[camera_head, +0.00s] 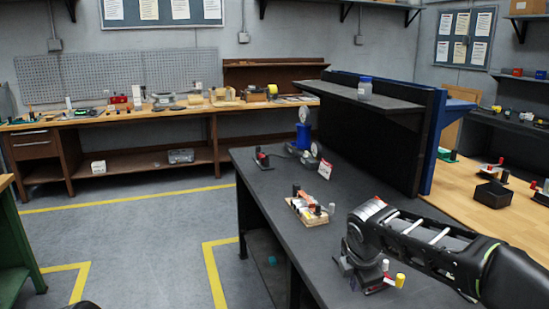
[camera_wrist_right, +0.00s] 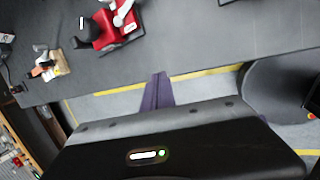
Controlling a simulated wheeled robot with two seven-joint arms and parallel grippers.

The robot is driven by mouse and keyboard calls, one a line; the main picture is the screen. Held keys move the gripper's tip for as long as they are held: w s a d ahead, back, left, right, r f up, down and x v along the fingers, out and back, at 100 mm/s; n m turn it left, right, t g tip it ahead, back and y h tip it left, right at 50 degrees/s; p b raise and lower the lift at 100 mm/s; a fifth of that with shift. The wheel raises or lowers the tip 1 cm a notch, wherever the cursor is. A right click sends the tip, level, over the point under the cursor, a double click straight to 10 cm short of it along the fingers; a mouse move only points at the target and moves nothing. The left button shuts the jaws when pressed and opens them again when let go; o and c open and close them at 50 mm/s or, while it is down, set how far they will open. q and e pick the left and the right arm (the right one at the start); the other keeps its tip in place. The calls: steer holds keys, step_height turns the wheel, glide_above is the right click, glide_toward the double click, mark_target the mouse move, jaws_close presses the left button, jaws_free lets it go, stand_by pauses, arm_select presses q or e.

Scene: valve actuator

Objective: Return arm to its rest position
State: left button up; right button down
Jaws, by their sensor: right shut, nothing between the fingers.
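My right arm (camera_head: 430,240) comes in from the right in the head view, reaching over the front part of the dark table (camera_head: 262,185). My right gripper (camera_head: 345,266) is at the arm's far end, low over the table near its left edge. In the right wrist view its dark fingers (camera_wrist_right: 158,80) are together with nothing between them, and they show against the table edge and the floor. A red-based item (camera_wrist_right: 112,30) lies on the table beyond the fingertips, apart from them. My left gripper does not show.
A small tray of parts (camera_head: 312,212) and a blue device with round gauges (camera_head: 303,138) stand farther back on the table. A dark shelf unit (camera_head: 375,130) rises behind the arm. A red item with yellow and white cylinders (camera_head: 388,281) is close beside the gripper. The floor at left is clear.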

steer(key=s+a+f+m+y, duration=0.3)
steer(key=a+f+m, duration=0.35)
steer(key=f, duration=0.35)
steer(key=s+a+f+m+y, duration=0.3)
steer(key=a+f+m, duration=0.3)
steer(key=f, duration=0.4)
steer(key=s+f+m+g, duration=0.2)
steer(key=s+f+m, duration=0.3)
steer(key=s+f, duration=0.4)
steer(key=s+f+m+g, duration=0.1)
steer(key=s+f+m, duration=0.4)
steer(key=s+f, duration=0.5)
steer(key=s, duration=0.7)
steer(key=shift+s+d+f+g+h, duration=0.2)
steer(key=shift+d+f+g+h, duration=0.1)
steer(key=shift+d+g, duration=0.1)
